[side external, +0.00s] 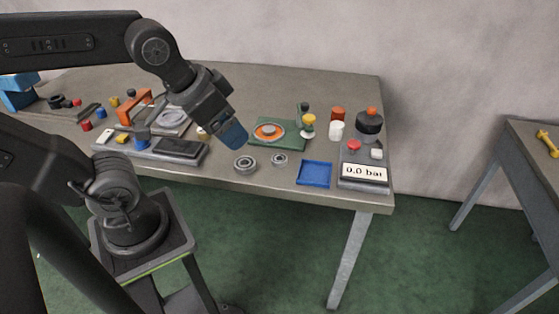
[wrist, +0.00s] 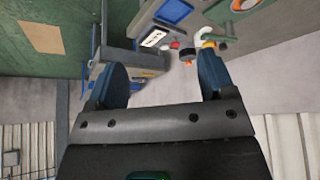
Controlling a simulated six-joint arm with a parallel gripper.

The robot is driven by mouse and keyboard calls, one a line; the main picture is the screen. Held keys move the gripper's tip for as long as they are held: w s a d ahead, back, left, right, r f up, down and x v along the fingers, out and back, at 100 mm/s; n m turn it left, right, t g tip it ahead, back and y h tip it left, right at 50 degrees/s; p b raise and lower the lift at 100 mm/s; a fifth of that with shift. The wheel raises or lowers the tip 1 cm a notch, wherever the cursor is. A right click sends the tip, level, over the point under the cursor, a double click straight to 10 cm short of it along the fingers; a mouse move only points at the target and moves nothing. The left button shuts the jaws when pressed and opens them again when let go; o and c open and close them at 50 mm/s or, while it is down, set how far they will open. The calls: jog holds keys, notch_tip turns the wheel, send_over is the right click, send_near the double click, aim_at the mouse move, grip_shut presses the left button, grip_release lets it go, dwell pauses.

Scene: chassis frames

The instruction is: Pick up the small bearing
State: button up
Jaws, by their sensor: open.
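Two grey ring-shaped bearings lie flat near the front edge of the table. The small bearing (side external: 279,159) is on the right, and the larger bearing (side external: 245,163) is to its left. My gripper (side external: 233,138) is open and empty, with blue fingers, above the table up and left of the small bearing in the side view. In the wrist view my gripper (wrist: 163,78) shows both fingers apart with nothing between them.
A blue tray (side external: 314,184) and a pressure gauge reading 0.0 bar (side external: 364,173) stand right of the bearings. A green plate with an orange ring (side external: 269,131) is behind them. A dark flat panel (side external: 181,148) lies to the left. Several small jars stand at the back right.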

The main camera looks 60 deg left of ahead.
jog(key=n+g, duration=0.6)
jog(key=n, duration=1.2)
send_over(279, 158)
jog(key=f, duration=1.9)
jog(key=shift+s+d, duration=0.15)
jog(key=shift+d, duration=0.15)
jog(key=shift+a+f, duration=0.15)
jog(key=shift+f, duration=1.25)
jog(key=shift+a+f, duration=0.1)
jog(key=shift+f, duration=1.3)
jog(key=shift+c, duration=0.2)
jog(key=c, duration=1)
